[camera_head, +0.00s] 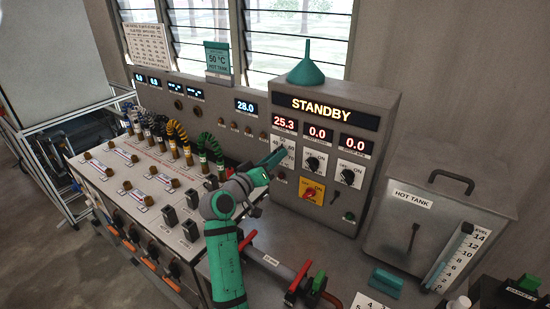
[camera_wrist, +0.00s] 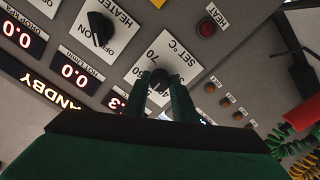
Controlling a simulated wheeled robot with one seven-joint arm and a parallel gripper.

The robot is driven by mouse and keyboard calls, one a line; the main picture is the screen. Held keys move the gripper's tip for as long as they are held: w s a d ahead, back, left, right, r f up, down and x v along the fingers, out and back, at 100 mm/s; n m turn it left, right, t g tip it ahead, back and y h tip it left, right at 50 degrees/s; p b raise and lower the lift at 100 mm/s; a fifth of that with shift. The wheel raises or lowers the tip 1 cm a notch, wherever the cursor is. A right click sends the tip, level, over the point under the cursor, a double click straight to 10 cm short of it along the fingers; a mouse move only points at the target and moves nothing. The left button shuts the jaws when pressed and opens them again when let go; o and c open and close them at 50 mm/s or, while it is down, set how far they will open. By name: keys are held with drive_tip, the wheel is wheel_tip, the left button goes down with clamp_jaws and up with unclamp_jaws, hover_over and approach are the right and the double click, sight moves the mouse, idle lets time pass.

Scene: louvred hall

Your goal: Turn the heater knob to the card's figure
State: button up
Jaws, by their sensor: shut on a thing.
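The green card (camera_head: 218,60) on top of the panel reads 50 °C, HOT TANK. The heater's SET °C dial plate (camera_head: 291,146) is on the control cabinet, under the red 25.3 display (camera_head: 285,122). My gripper (camera_head: 277,161) is at this plate and covers the knob there. In the wrist view, turned over, the dark SET °C knob (camera_wrist: 159,78) sits between my two green fingertips, and my gripper (camera_wrist: 159,86) is shut on it. Scale figures such as 70 show beside the knob. The fingers hide part of the scale, and I cannot tell where the knob points.
The cabinet display (camera_head: 320,106) reads STANDBY. The HEATER knob (camera_wrist: 100,29) and a red HEAT lamp (camera_wrist: 207,27) are close to my gripper. A red-yellow switch (camera_head: 310,193) is below. The hot tank (camera_head: 425,225) stands right; coloured cables (camera_head: 178,135) are left.

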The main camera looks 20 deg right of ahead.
drive_tip(key=shift+f, duration=0.15)
drive_tip(key=o, duration=1)
drive_tip(key=shift+o, duration=0.2)
drive_tip(key=shift+s+a, duration=0.1)
drive_tip(key=v, duration=1)
drive_tip(key=shift+s+a, duration=0.2)
drive_tip(key=shift+s, duration=0.05)
